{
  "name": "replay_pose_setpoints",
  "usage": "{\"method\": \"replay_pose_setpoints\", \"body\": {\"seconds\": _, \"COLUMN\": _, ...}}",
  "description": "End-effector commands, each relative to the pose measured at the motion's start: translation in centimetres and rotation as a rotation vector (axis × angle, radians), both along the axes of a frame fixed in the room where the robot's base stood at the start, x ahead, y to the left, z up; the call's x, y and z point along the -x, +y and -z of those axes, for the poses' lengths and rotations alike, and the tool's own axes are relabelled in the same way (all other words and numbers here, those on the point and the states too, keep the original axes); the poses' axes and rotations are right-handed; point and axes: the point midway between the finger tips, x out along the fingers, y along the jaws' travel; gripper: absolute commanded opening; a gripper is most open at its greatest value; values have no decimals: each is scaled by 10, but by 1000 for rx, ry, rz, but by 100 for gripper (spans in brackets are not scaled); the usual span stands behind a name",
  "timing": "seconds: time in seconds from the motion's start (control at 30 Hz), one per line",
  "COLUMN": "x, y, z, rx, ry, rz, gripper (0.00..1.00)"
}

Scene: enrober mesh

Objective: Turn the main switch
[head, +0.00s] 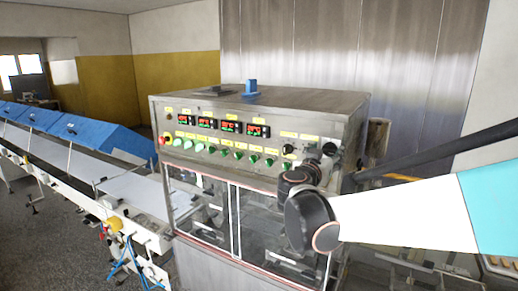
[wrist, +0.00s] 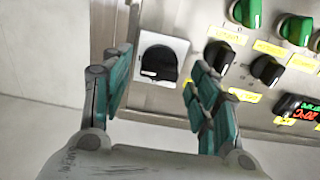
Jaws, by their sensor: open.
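The main switch (wrist: 158,63), a black rotary knob on a white square plate, shows in the wrist view near the panel's edge. Its grip bar lies roughly crosswise in that picture. My gripper (wrist: 160,70) is open, with one teal finger on each side of the switch in the picture. No contact with the knob shows, and the remaining depth is hard to tell. In the head view my wrist (head: 297,180) is in front of the right end of the control panel, and the gripper's fingers cannot be made out there.
Two smaller black knobs (wrist: 243,62) and several green switches (wrist: 294,30) sit close beside the right finger. The steel machine (head: 250,105) carries red displays (head: 208,123) and a red emergency button (head: 165,139). A conveyor (head: 135,190) runs off to the left.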

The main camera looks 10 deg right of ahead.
Motion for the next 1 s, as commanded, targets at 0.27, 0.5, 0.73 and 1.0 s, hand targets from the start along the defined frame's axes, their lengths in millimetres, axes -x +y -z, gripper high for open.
{"method": "replay_pose_setpoints", "body": {"seconds": 0.27, "x": -10, "y": -8, "z": 0, "rx": 0, "ry": 0, "rz": -1, "gripper": 55}}
{"method": "replay_pose_setpoints", "body": {"seconds": 0.5, "x": -10, "y": -8, "z": 0, "rx": 0, "ry": 0, "rz": -1, "gripper": 44}}
{"method": "replay_pose_setpoints", "body": {"seconds": 0.73, "x": -10, "y": -7, "z": 0, "rx": 0, "ry": 0, "rz": -1, "gripper": 11}}
{"method": "replay_pose_setpoints", "body": {"seconds": 1.0, "x": -10, "y": -7, "z": 1, "rx": 21, "ry": 16, "rz": -1, "gripper": 11}}
